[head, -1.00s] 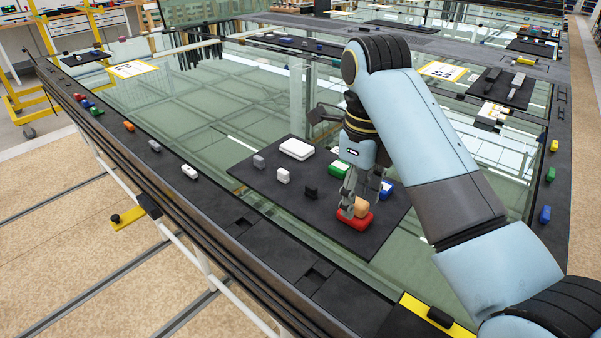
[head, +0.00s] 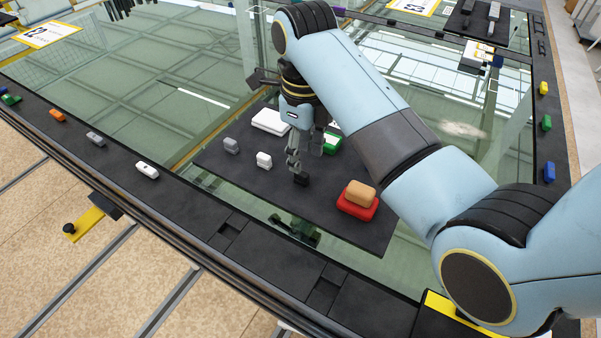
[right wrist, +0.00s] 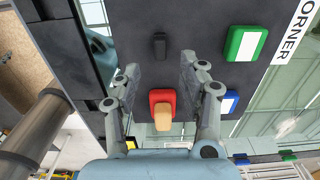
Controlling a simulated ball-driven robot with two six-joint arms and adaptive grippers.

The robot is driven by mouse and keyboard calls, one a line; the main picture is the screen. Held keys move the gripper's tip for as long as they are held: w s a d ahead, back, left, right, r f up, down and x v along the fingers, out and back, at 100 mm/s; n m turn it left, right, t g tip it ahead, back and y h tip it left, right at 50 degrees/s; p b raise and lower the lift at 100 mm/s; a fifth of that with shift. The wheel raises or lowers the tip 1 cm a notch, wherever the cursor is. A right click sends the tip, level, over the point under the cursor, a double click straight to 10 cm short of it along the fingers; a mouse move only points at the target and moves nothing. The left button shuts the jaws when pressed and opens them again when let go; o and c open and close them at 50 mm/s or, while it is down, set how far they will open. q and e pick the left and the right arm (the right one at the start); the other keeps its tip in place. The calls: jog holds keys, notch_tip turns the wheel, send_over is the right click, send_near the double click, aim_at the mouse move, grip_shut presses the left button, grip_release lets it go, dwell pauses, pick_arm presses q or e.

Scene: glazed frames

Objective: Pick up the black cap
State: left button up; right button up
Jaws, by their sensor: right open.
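The black cap (head: 301,180) is a small dark block standing on the dark mat (head: 225,170). My right gripper (head: 298,165) is open and points down right at the cap, its fingertips overlapping the cap's upper part in the head view. In the right wrist view the cap (right wrist: 159,46) lies just beyond the two spread fingertips, near the middle of the gap between them. Whether the fingers touch it I cannot tell. My left gripper is not in view.
A red block (head: 357,210) with a tan block (head: 361,192) on top stands to the right. A white cap (head: 264,160), a grey block (head: 231,145), a white box (head: 270,121) and a green block (head: 332,142) are also on the mat. The mat's front strip is clear.

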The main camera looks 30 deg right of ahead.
aim_at(302, 172)
notch_tip(302, 172, down, 5)
jog(key=shift+w+r+p, duration=0.15)
jog(key=shift+r+p, duration=0.05)
jog(key=shift+p, duration=0.4)
jog(key=shift+f, duration=0.25)
jog(key=shift+a, duration=0.1)
jog(key=shift+c, duration=0.7)
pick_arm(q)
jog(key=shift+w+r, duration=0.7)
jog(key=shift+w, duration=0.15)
pick_arm(e)
jog(key=c, duration=0.7)
